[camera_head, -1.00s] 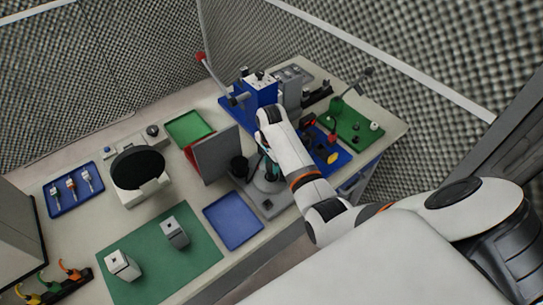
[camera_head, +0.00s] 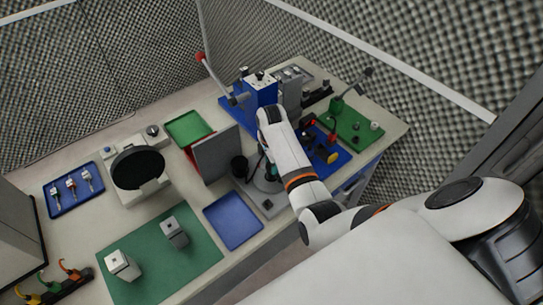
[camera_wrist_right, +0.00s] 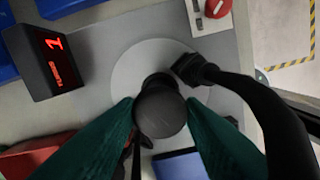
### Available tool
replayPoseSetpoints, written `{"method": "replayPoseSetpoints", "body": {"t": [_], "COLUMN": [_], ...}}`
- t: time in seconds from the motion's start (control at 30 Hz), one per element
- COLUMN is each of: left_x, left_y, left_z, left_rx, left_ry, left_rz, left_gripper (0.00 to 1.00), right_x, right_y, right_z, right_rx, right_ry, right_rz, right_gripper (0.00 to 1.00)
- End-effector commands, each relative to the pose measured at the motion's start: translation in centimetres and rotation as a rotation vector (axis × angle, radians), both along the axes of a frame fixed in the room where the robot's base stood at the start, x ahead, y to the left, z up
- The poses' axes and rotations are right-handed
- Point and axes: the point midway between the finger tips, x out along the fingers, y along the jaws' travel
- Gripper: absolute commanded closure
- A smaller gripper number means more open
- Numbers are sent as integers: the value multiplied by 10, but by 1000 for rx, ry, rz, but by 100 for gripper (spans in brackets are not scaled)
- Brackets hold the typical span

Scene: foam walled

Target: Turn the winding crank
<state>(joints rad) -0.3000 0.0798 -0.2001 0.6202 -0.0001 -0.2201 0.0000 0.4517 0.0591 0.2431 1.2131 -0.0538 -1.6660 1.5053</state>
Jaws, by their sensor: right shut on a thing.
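The winding crank's round black knob (camera_wrist_right: 160,108) is between the dark green fingertips of my right gripper (camera_wrist_right: 160,116) in the wrist view, and the fingers are shut on it. Below it is a pale round disc (camera_wrist_right: 128,78) on a grey base plate. In the head view my right gripper (camera_head: 267,170) reaches down over the grey winder base (camera_head: 268,205), and my arm and hand hide most of the crank. A black curved part (camera_wrist_right: 255,95) arches in from the right in the wrist view. My left gripper is not in view.
A black display with red characters (camera_wrist_right: 58,62) and a red knob (camera_wrist_right: 217,8) are near the disc. An upright grey panel with a red edge (camera_head: 215,155) and a black cylinder (camera_head: 239,167) stand close left. A blue tray (camera_head: 233,220) lies in front.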

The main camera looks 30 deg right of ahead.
Motion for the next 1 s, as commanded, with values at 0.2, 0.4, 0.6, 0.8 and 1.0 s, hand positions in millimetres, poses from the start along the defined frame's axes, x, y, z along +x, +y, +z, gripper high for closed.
{"method": "replayPoseSetpoints", "body": {"t": [0.2,0.4,0.6,0.8,1.0], "left_x": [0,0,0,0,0], "left_y": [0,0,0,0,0], "left_z": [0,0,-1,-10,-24], "left_rx": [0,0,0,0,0], "left_ry": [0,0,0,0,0], "left_rz": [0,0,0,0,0], "left_gripper": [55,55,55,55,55], "right_x": [2,1,1,2,2], "right_y": [-1,0,0,0,0], "right_z": [2,1,3,28,74], "right_rx": [-2,-2,-1,-1,-2], "right_ry": [-7,-3,-3,-8,-10], "right_rz": [0,1,1,1,0], "right_gripper": [53,42,42,42,42]}}
